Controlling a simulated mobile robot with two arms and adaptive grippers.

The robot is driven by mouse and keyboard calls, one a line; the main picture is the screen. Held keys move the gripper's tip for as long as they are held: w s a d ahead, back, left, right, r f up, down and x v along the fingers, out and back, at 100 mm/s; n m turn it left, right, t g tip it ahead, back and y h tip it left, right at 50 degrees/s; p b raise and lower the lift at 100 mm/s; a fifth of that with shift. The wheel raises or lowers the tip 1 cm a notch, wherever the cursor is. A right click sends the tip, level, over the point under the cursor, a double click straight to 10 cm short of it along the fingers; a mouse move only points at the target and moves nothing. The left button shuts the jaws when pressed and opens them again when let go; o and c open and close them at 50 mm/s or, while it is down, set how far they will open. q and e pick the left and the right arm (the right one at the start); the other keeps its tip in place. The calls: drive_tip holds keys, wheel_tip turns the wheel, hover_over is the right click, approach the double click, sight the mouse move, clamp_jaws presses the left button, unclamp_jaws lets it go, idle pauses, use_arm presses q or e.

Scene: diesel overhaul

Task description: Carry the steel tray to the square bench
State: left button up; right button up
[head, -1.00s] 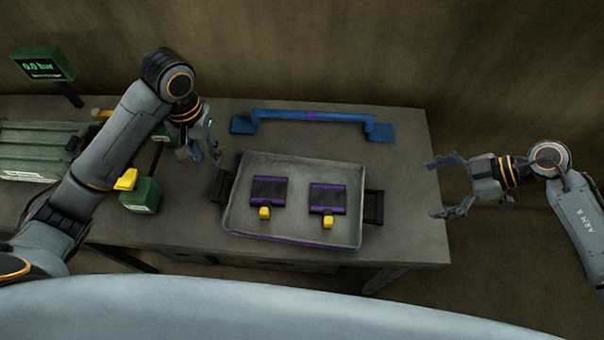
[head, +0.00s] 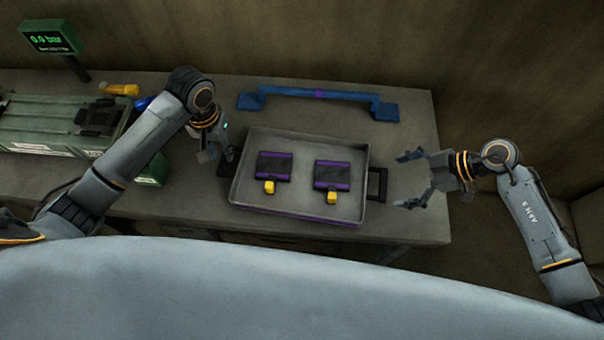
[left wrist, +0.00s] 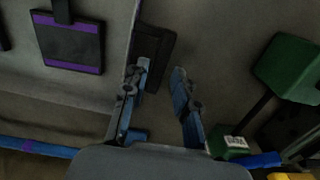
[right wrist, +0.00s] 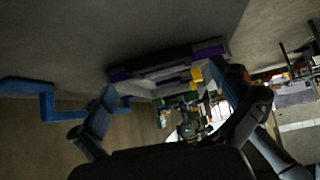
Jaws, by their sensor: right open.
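The steel tray (head: 262,140) lies on a grey bench, with a purple lower edge and a black handle at each end. It holds two dark plates with purple edges and yellow tabs (head: 273,166) (head: 332,175). My left gripper (head: 215,156) is at the tray's left handle. In the left wrist view, its fingers (left wrist: 160,70) are apart, close to the black handle (left wrist: 155,45); whether they touch it I cannot tell. My right gripper (head: 407,180) is open and empty, a little right of the right handle (head: 377,184). The right wrist view shows its spread fingers (right wrist: 168,82) facing the tray.
A blue bar with flat feet (head: 318,93) lies behind the tray. A green box (head: 153,172) and a green block-like unit (head: 60,130) are at the left, below a display reading 0.0 bar (head: 50,38). Bare bench surface (head: 410,125) lies at the right.

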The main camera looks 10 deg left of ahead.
sight(224, 158)
use_arm(q)
drive_tip(key=shift+f, duration=2.15)
use_arm(e)
drive_tip(key=shift+x, duration=2.15)
drive_tip(key=shift+f, duration=0.1)
use_arm(q)
clamp_jaws()
use_arm(e)
drive_tip(key=c, duration=1.6)
use_arm(q)
drive_tip(key=shift+w+r, duration=0.1)
drive_tip(key=shift+w, duration=0.05)
use_arm(e)
drive_tip(key=shift+w, duration=0.1)
